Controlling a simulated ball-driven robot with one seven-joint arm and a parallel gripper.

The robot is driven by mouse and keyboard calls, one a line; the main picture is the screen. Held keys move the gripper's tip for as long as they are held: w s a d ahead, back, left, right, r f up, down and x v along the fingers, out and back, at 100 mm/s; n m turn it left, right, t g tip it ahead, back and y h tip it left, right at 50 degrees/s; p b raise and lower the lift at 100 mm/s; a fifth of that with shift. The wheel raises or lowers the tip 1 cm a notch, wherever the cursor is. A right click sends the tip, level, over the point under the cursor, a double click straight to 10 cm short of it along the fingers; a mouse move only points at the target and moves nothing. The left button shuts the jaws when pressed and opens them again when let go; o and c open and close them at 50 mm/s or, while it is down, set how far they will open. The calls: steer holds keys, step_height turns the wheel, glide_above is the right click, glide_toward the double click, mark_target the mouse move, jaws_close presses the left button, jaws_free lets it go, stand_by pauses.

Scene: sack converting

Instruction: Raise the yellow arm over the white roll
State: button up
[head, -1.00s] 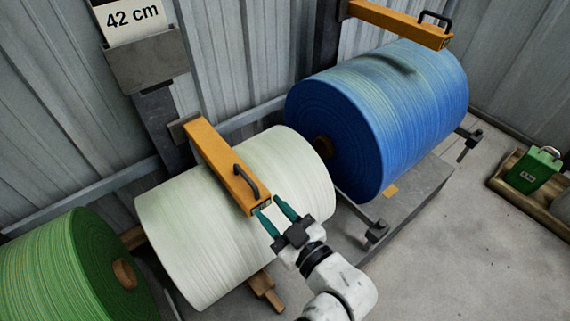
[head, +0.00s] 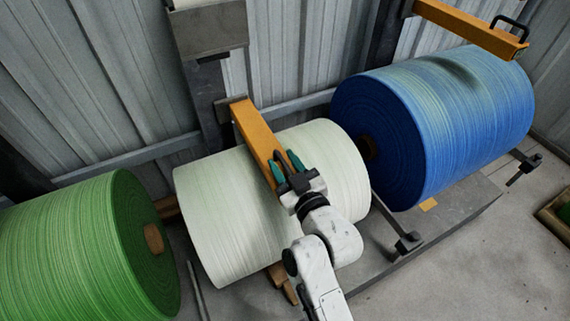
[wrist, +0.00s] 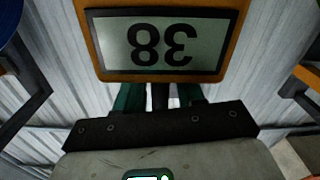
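The white roll (head: 225,205) lies on its side between the green and blue rolls. The yellow arm (head: 254,132) reaches from a grey post out over the white roll, low across its top. Its black handle (head: 281,157) is partly hidden by my gripper. My gripper (head: 286,161) is at the handle, with one green finger on each side. In the wrist view the handle (wrist: 160,97) stands between the parted fingers, with a bright gap beside it. The display (wrist: 160,42) on the arm's end reads 38, upside down.
The green roll (head: 90,245) is at the left. The blue roll (head: 435,125) is at the right on a grey base, under another yellow arm (head: 465,27) that sits higher. A ribbed metal wall stands behind. Clear floor (head: 480,265) is at the lower right.

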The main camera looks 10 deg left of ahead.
jaws_close()
stand_by(0.3)
stand_by(0.4)
